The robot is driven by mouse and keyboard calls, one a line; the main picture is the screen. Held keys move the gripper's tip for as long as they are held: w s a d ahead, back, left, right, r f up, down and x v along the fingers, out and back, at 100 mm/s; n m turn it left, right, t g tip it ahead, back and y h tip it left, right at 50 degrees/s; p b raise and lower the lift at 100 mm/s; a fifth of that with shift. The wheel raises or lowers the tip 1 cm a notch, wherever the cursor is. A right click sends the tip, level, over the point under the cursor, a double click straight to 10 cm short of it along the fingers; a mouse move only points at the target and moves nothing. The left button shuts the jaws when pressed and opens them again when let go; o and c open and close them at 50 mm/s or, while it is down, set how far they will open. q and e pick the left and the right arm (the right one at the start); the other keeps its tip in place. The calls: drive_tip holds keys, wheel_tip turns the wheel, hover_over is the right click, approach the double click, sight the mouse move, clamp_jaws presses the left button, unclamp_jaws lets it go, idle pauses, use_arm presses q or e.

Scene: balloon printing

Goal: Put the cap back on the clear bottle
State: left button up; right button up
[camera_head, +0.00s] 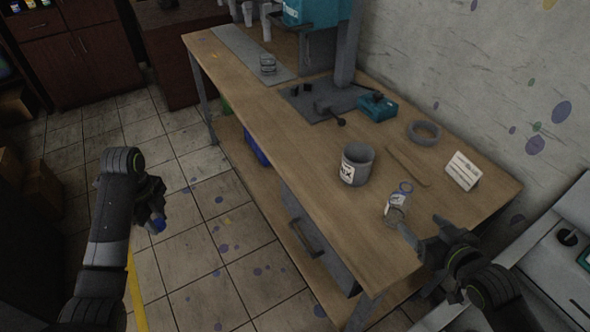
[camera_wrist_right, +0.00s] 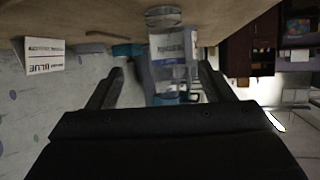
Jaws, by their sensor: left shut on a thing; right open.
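The clear bottle (camera_head: 397,203) stands on the table near its front right edge. It has a white label and a blue ring at its open-looking top. In the right wrist view, which is upside down, the clear bottle (camera_wrist_right: 172,70) lies between the two fingers. My right gripper (camera_head: 418,230) is open, reaching toward the bottle from the right. My left gripper (camera_head: 156,208) is out over the floor, left of the table. It is shut on a small blue thing (camera_head: 158,226), which looks like the cap. My gripper hides much of it.
A grey can (camera_head: 356,165) with a label stands left of the bottle. A teal box (camera_head: 377,107) and a teal machine (camera_head: 308,12) are further back.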

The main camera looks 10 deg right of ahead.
sight(405, 212)
use_arm(q)
drive_tip(key=shift+s+a, duration=0.15)
use_arm(e)
drive_tip(key=shift+a+r, duration=0.1)
drive_tip(key=shift+r, duration=0.1)
use_arm(q)
drive_tip(key=shift+s+a+r, duration=0.2)
drive_tip(key=shift+s+a, duration=0.15)
drive_tip(key=shift+s, duration=0.15)
use_arm(e)
drive_tip(key=shift+s+a+r, duration=0.2)
drive_tip(key=shift+s+a, duration=0.1)
drive_tip(key=shift+a, duration=0.1)
use_arm(q)
drive_tip(key=shift+w+r, duration=0.1)
drive_tip(key=shift+r, duration=0.1)
use_arm(e)
drive_tip(key=x, duration=0.6)
use_arm(q)
drive_tip(key=shift+d, duration=0.1)
use_arm(e)
drive_tip(key=shift+w+f, duration=0.1)
drive_tip(key=shift+w, duration=0.15)
use_arm(q)
drive_tip(key=shift+p, duration=0.3)
